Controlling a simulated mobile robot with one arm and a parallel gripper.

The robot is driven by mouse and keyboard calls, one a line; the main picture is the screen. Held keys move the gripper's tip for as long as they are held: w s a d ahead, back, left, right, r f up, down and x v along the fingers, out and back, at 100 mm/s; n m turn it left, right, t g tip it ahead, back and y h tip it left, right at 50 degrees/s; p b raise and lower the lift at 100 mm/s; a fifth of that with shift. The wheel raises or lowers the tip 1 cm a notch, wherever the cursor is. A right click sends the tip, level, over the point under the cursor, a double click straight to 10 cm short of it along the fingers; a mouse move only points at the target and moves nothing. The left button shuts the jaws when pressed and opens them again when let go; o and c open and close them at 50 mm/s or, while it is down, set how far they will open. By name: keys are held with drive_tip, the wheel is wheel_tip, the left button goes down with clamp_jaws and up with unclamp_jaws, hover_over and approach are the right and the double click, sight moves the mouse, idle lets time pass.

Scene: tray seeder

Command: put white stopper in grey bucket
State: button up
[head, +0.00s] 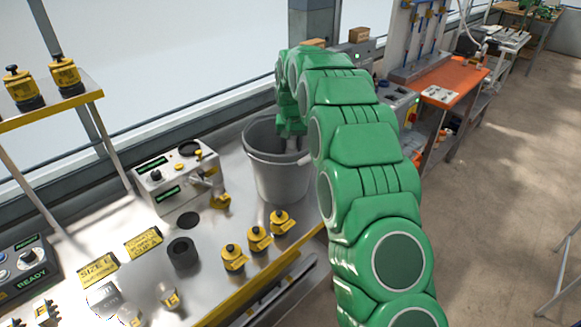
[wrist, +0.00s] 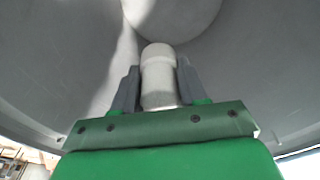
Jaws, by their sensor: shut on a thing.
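The grey bucket (head: 275,178) stands on the metal bench near its back right part. My green arm reaches over it from the right, and my gripper (head: 291,143) points down into the bucket's mouth. In the wrist view my gripper (wrist: 158,85) is shut on the white stopper (wrist: 158,75), a pale cylinder with a rounded, wider end. The grey inside wall of the bucket (wrist: 60,75) surrounds it in that view. I cannot tell whether the stopper touches the bucket. In the head view the stopper is hard to make out.
A white control box (head: 178,180) stands left of the bucket. Several yellow-and-black knobbed parts (head: 258,238) stand in a row before the bucket. A black cylinder (head: 183,253) stands at the bench's middle. A yellow-edged shelf (head: 50,105) is at upper left. An orange table (head: 455,85) is beyond.

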wheel_tip(320, 180, down, 12)
drive_tip(key=shift+r, duration=0.15)
idle(0.4)
drive_tip(key=o, duration=0.9)
drive_tip(key=shift+c, duration=0.2)
drive_tip(key=r, duration=0.4)
drive_tip(key=s+r, duration=0.1)
drive_tip(key=r, duration=0.3)
drive_tip(key=s+r, duration=0.1)
drive_tip(key=r, duration=0.3)
drive_tip(key=shift+w, duration=0.1)
